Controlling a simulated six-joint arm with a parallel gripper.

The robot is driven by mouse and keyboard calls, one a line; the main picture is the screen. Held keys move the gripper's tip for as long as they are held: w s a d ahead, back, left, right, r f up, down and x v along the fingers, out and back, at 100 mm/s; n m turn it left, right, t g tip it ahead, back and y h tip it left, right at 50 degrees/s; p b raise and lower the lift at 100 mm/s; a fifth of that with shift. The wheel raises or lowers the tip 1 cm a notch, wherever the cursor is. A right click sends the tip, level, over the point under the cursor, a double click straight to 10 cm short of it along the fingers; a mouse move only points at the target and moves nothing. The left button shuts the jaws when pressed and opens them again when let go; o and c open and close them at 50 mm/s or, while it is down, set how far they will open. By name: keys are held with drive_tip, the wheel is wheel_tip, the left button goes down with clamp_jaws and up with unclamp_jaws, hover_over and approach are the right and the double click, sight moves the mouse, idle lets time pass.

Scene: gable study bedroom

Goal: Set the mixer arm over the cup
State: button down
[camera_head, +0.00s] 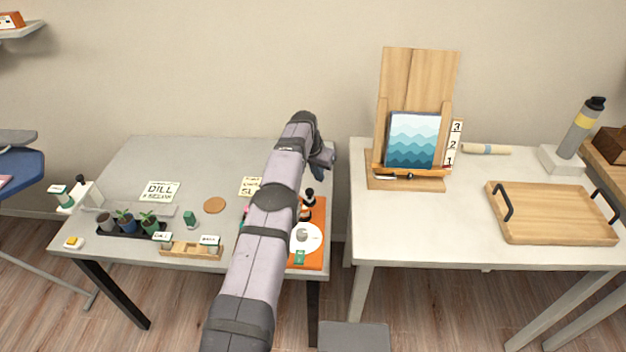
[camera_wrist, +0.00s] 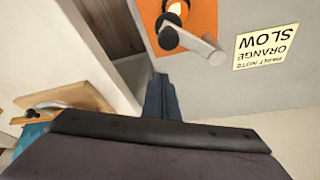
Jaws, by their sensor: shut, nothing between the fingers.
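An orange base (camera_head: 316,258) lies at the right edge of the left table; it also shows in the wrist view (camera_wrist: 205,12). On it, in the wrist view, a grey metal mixer arm (camera_wrist: 200,45) with a dark round knob (camera_wrist: 168,36) reaches toward the note. In the head view, a dark upright part (camera_head: 309,197) and a white disc (camera_head: 313,242) with a small grey round item, perhaps the cup, show beside my arm, which hides part of the base. My gripper (camera_head: 326,160) is shut and empty, behind the base and above the table's right side; its fingers (camera_wrist: 163,98) are apart from the mixer.
A note reading "ORANGE SLOW" (camera_wrist: 266,46) lies beside the base. Plant pots (camera_head: 125,221), a wooden holder (camera_head: 190,250) and a cork disc (camera_head: 215,205) stand on the left table (camera_head: 150,150). A gap separates it from the right table, which bears an easel (camera_head: 413,180) and tray (camera_head: 555,215).

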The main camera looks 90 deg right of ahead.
sight(310, 189)
drive_tip(key=shift+w+a+r, duration=0.1)
drive_tip(key=shift+a, duration=0.1)
drive_tip(key=shift+w+a+p, duration=0.3)
drive_tip(key=shift+a+p, duration=0.3)
drive_tip(key=shift+a, duration=0.15)
drive_tip(key=shift+w+a+p, duration=0.3)
drive_tip(key=shift+a+p, duration=0.3)
drive_tip(key=shift+a, duration=0.1)
drive_tip(key=shift+w+a+f+m+b, duration=0.25)
drive_tip(key=shift+w+a+m+b, duration=0.2)
drive_tip(key=shift+m+b, duration=0.4)
drive_tip(key=shift+w+a+r+b, duration=0.1)
drive_tip(key=shift+w+a+b, duration=0.2)
drive_tip(key=shift+a+b, duration=0.25)
